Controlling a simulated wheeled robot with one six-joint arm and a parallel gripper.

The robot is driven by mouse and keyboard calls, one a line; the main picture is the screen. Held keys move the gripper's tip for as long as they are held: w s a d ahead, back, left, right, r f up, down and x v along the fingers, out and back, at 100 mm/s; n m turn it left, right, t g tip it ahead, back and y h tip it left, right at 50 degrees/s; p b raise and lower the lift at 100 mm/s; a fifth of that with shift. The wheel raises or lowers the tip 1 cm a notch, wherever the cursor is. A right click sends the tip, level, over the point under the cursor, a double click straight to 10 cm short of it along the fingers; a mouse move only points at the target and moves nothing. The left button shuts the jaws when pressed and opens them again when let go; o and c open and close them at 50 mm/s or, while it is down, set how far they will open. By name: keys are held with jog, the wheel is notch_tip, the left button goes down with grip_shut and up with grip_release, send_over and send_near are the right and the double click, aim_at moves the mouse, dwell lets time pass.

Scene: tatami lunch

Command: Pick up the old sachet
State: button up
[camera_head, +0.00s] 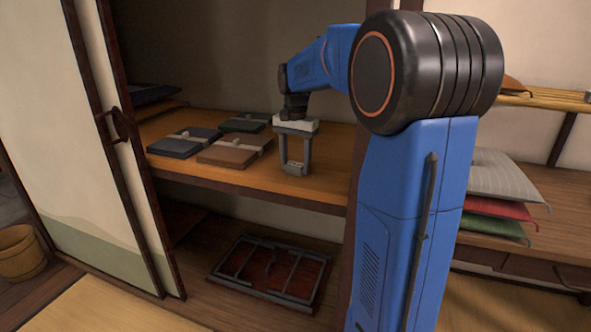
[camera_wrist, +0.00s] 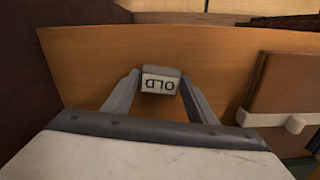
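The old sachet (camera_wrist: 158,84) is a small pale block with a dark top edge, and its "OLD" label reads upside down in the wrist view. It also shows in the head view (camera_head: 295,168), low between the fingers at the wooden shelf (camera_head: 325,178). My gripper (camera_head: 295,166) points down, with one finger on each side of the sachet. In the wrist view the fingertips (camera_wrist: 160,80) lie close against both its sides. I cannot tell whether they press on it or whether it touches the shelf.
Flat wrapped boxes lie left of my gripper: brown (camera_head: 234,150), dark blue (camera_head: 185,142) and green (camera_head: 245,122). A sliding door (camera_head: 60,120) stands at left. A dark red tray-like frame (camera_head: 270,270) lies below the shelf. Cushions (camera_head: 495,185) are stacked at right.

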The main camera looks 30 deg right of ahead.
jog(key=c, duration=0.5)
jog(key=shift+r, duration=0.1)
